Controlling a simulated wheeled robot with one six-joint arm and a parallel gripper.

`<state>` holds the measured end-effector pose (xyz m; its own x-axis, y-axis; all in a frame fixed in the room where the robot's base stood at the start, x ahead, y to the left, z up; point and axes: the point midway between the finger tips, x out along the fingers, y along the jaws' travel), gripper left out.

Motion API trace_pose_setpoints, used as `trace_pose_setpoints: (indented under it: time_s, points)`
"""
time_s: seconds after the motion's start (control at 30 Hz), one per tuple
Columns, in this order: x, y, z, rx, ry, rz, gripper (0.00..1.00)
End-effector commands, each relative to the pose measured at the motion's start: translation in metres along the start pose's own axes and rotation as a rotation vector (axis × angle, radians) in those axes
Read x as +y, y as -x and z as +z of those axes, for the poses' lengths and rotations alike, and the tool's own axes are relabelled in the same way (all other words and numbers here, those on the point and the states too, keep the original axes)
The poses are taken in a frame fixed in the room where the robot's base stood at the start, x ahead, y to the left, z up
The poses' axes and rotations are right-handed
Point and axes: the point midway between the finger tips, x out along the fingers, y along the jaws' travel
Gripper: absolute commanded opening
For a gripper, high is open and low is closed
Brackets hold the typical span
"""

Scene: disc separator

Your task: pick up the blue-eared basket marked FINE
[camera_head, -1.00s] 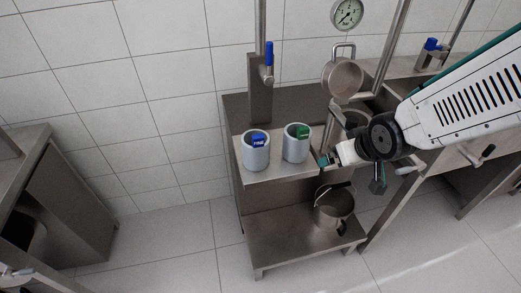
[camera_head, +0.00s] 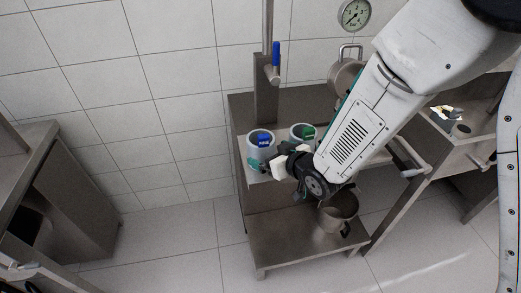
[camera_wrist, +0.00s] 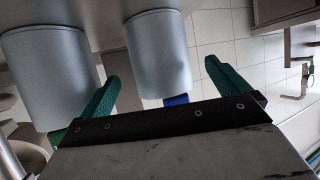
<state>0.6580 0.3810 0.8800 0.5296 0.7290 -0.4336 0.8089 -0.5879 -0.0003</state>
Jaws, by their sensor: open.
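The FINE basket (camera_head: 254,152) is a grey cylinder with a blue ear (camera_head: 263,138) at its rim. It stands upright on the left of the steel shelf, partly covered by my gripper in the head view. In the wrist view the same basket (camera_wrist: 160,45) appears inverted, with its blue ear (camera_wrist: 177,99) low in the picture. My gripper (camera_wrist: 161,70) is open, its green fingers on either side of this basket in the picture. I cannot tell whether the fingers reach around it or stop short in front.
A similar basket with a green ear (camera_head: 303,130) stands close on the right; it fills the left of the wrist view (camera_wrist: 50,75). A steel pail (camera_head: 338,210) stands on the lower shelf (camera_head: 285,240). A blue-handled valve (camera_head: 275,60) rises behind.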

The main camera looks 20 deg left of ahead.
Motion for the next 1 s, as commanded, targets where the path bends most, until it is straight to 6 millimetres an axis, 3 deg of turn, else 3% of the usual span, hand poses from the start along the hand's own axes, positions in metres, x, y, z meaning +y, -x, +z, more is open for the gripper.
trace_pose_setpoints:
  time_s: [0.23, 0.53, 0.57, 0.73, 1.0]
  points:
    - [-0.001, -0.036, 0.0, -0.002, 0.001, -0.001, 1.0]
    - [0.0, -0.043, -0.001, -0.001, 0.0, 0.0, 1.0]
    - [-0.001, -0.043, -0.001, -0.001, 0.0, 0.0, 0.97]
    - [-0.001, -0.043, -0.001, -0.002, 0.0, 0.0, 0.5]
    - [-0.001, -0.043, -0.001, -0.001, 0.001, 0.0, 0.47]
